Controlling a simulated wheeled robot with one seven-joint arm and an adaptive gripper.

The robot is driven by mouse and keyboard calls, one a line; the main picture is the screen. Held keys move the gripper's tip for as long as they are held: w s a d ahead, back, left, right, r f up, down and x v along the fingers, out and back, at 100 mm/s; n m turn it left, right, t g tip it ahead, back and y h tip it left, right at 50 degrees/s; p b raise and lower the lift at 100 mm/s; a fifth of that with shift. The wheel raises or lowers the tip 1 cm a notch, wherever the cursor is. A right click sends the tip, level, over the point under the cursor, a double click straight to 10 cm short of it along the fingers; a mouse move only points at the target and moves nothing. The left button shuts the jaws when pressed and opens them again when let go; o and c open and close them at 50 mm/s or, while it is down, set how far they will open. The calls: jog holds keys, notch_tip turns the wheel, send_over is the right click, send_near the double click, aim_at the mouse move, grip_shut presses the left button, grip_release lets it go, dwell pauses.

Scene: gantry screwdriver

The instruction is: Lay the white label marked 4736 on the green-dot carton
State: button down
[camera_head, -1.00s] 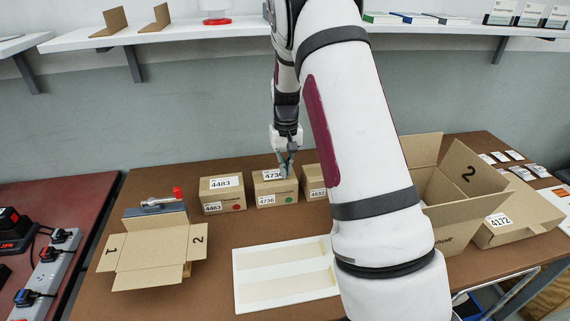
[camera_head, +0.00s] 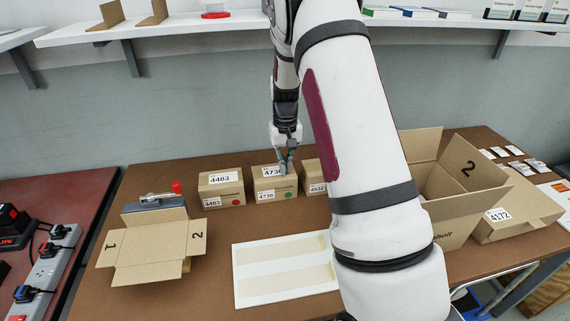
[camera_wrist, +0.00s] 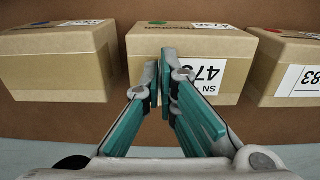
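The green-dot carton (camera_head: 264,184) is the middle one of three small closed cartons on the brown table. It fills the middle of the wrist view (camera_wrist: 145,60). The white label (camera_head: 271,171), its number partly covered, shows at the carton's top face; in the wrist view the label (camera_wrist: 236,78) looks flat there, with one end hidden behind a finger. A smaller 4736 label (camera_head: 265,196) is on the front beside the green dot. My gripper (camera_wrist: 161,80) is over the carton top at the label's end. Its fingertips are close together; whether they pinch the label is unclear.
The red-dot carton (camera_head: 221,194), labelled 4483, stands close on the left. Another carton (camera_head: 312,174) stands close on the right, partly behind my arm. An open carton (camera_head: 150,250) and a white board (camera_head: 243,285) are in front. A large open box (camera_head: 455,208) is at right.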

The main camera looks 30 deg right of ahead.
jog(key=c, duration=1.7)
grip_release()
